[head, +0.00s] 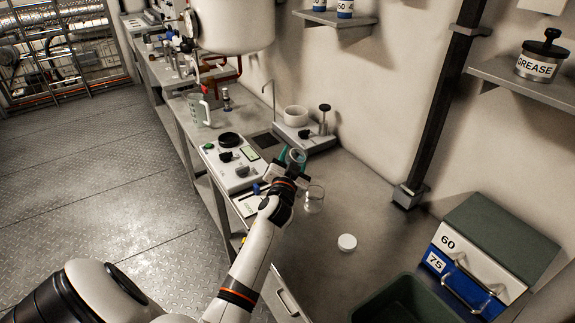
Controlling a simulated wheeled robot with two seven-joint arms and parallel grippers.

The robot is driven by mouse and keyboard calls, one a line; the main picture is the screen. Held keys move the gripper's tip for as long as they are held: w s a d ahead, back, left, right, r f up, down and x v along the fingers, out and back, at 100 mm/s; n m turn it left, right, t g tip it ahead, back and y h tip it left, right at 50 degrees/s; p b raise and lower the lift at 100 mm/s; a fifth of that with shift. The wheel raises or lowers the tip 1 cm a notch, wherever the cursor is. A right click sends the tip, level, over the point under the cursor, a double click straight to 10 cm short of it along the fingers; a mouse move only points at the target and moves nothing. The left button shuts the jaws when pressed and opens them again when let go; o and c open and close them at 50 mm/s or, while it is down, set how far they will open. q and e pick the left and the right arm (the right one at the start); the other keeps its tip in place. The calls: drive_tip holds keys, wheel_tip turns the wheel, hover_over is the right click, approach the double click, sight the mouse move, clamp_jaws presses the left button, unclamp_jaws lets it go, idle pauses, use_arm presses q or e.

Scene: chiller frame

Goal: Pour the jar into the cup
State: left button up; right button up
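My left arm reaches up from the bottom of the head view. Its gripper (288,168) is over the bench, with its fingers around a small jar (297,156). The jar's round, open-looking mouth shows between the fingers; most of its body is hidden by the gripper. A clear glass cup (314,199) stands upright on the bench, just right of and below the gripper in the picture. I cannot make out its contents. The jar appears apart from the cup. My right gripper is not in view.
A round white lid (347,242) lies on the bench. A control panel (232,160) and a device with a white bowl (296,116) stand behind the gripper. A dark green bin (405,300) and a labelled case (480,255) stand at right. The bench around the lid is clear.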

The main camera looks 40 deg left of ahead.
use_arm(q)
drive_tip(key=shift+r+m+b, duration=0.35)
drive_tip(key=shift+m+b, duration=0.05)
drive_tip(key=shift+m, duration=0.4)
drive_tip(key=shift+a, duration=0.1)
drive_tip(key=shift+a+r+m+t, duration=0.2)
drive_tip(key=shift+r+m+t, duration=0.3)
drive_tip(key=shift+m, duration=0.6)
drive_tip(key=shift+f+b, duration=0.1)
drive_tip(key=shift+b, duration=0.2)
drive_tip(key=shift+s+f+m+h+b, duration=0.1)
drive_tip(key=shift+f+m+h+b, duration=0.2)
drive_tip(key=shift+m+b, duration=0.5)
drive_tip(key=shift+t, duration=0.3)
